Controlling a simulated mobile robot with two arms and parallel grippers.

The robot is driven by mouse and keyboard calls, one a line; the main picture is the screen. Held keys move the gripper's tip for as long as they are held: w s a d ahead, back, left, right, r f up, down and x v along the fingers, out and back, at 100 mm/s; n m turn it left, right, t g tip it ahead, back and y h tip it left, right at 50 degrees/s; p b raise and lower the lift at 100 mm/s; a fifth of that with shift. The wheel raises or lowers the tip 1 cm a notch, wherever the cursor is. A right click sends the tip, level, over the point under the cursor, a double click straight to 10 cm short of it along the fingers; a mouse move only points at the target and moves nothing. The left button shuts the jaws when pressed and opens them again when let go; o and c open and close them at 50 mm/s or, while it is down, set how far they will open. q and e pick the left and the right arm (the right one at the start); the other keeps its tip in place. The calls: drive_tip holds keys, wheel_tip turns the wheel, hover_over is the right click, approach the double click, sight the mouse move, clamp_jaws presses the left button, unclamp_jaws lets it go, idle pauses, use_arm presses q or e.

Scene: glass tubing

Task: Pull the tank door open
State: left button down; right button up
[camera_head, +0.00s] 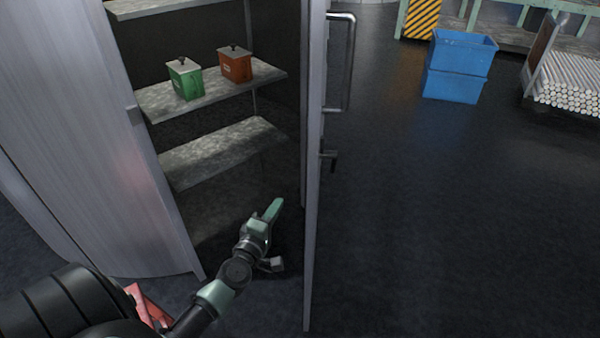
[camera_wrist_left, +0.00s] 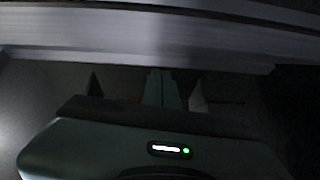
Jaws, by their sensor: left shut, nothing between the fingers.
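The tank door (camera_head: 314,200) stands open in the head view, seen nearly edge-on. A long bar handle (camera_head: 351,62) and a small latch (camera_head: 331,158) are on its right-hand face. The tank (camera_head: 125,150) is a tall grey metal cabinet with a curved side wall, its inside exposed. My left gripper (camera_head: 273,208) is shut and empty, low in the opening on the inner side of the door. It appears apart from the door, though contact is hard to judge. The left wrist view is dark, with the gripper fingers (camera_wrist_left: 161,88) below a pale metal band. My right gripper is not in view.
Inside the tank, a green canister (camera_head: 185,80) and an orange canister (camera_head: 236,65) stand on a shelf (camera_head: 160,103), with a bare shelf (camera_head: 225,150) below. Blue crates (camera_head: 455,85) and a rack of tubes (camera_head: 565,85) stand at the back right. The floor right of the door is clear.

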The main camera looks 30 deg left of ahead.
use_arm(q)
drive_tip(key=w+r+n, duration=0.1)
drive_tip(key=w+r, duration=0.2)
drive_tip(key=w, duration=0.8)
drive_tip(key=shift+w+d, duration=0.3)
drive_tip(key=shift+w, duration=0.05)
